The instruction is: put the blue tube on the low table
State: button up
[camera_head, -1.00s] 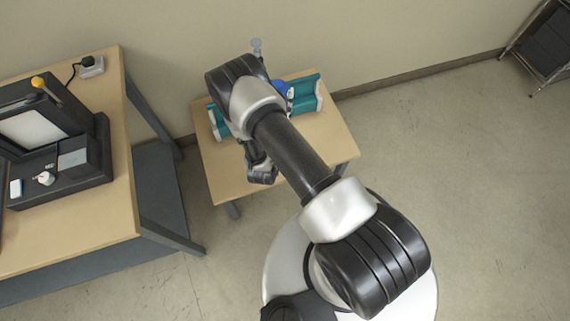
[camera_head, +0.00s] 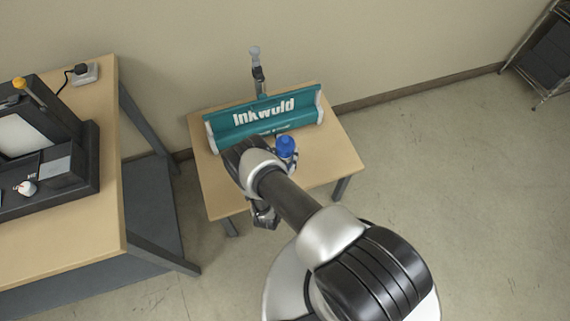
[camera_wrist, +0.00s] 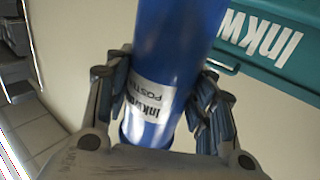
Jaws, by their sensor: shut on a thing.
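The blue tube (camera_head: 286,146) shows its round blue end in the head view, over the low table (camera_head: 335,155). In the wrist view the tube (camera_wrist: 176,50) is long, with a white printed label near its lower end. My gripper (camera_wrist: 162,98) is shut on it, one finger on each side near the label. In the head view my arm hides most of the tube and gripper. The pale tabletop lies beyond the tube in the wrist view. I cannot tell whether the tube's lower end touches it.
A teal Inkwald display piece (camera_head: 262,118) takes up the back of the low table, close to the tube. A thin grey post (camera_head: 256,68) rises behind it. A higher workbench (camera_head: 85,225) with a black machine stands left. Floor on the right is clear up to a dark rack (camera_head: 548,50).

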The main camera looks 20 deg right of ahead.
notch_tip(320, 180, down, 5)
jog(key=shift+f+b, duration=0.15)
jog(key=shift+b, duration=1.05)
jog(key=shift+w, duration=0.1)
jog(key=o, duration=1.4)
jog(key=shift+f, duration=0.1)
